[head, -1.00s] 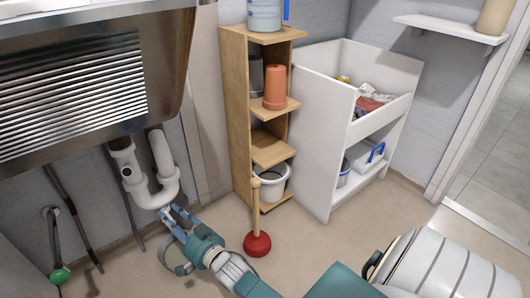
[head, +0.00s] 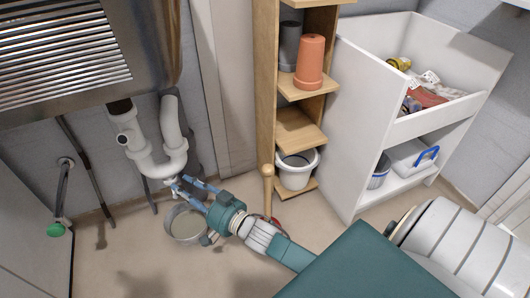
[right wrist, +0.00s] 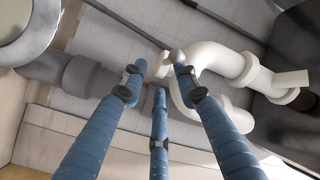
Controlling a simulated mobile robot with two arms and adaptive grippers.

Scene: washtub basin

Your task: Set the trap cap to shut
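The white drain trap (head: 157,168) hangs under the steel sink at the left of the head view; its U-bend also shows in the right wrist view (right wrist: 185,95). A small pale knob-like piece at the bend, likely the trap cap (right wrist: 177,57), lies by the right-hand fingertip in the wrist view. My right gripper (head: 177,182) is at the bottom of the bend. Its three blue fingers (right wrist: 157,72) are spread apart, with nothing clearly held. Whether a finger touches the cap, and the cap's setting, I cannot tell. My left gripper is out of view.
A round metal pan (head: 185,226) stands on the floor below the trap. A green valve knob (head: 55,230) is at the left wall. A wooden shelf (head: 265,100) and white cabinet (head: 350,130) stand right. A plunger handle (head: 268,180) rises behind my right arm.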

